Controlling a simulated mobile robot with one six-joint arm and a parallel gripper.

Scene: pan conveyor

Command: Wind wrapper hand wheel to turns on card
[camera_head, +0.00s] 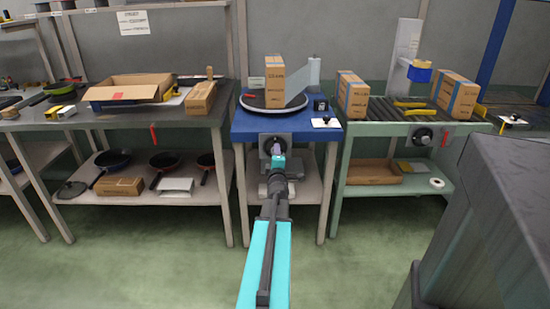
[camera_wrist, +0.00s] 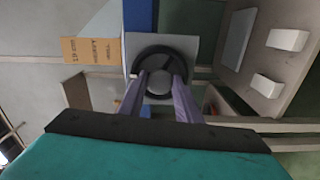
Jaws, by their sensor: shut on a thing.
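The wrapper (camera_head: 246,126) is a blue stand with a dark round turntable (camera_head: 256,104) on top, bearing a cardboard box (camera_head: 274,82) with a pale film sheet (camera_head: 301,79) beside it. Its dark hand wheel (camera_head: 268,141) is on the front face. In the wrist view the wheel (camera_wrist: 180,53) faces me, with a spoked ring and round hub. My gripper (camera_head: 277,157) is shut on the wheel; its two purple fingers (camera_wrist: 164,82) hide the lower part. A small white card (camera_head: 326,123) lies at the stand's right front; its writing is too small to read.
A small black device (camera_head: 320,103) stands behind the card. A grey bench (camera_head: 140,117) with an open carton (camera_head: 128,88) is left. A green roller conveyor (camera_head: 395,129) with two boxes is right. A dark grey block (camera_head: 490,220) fills the right foreground.

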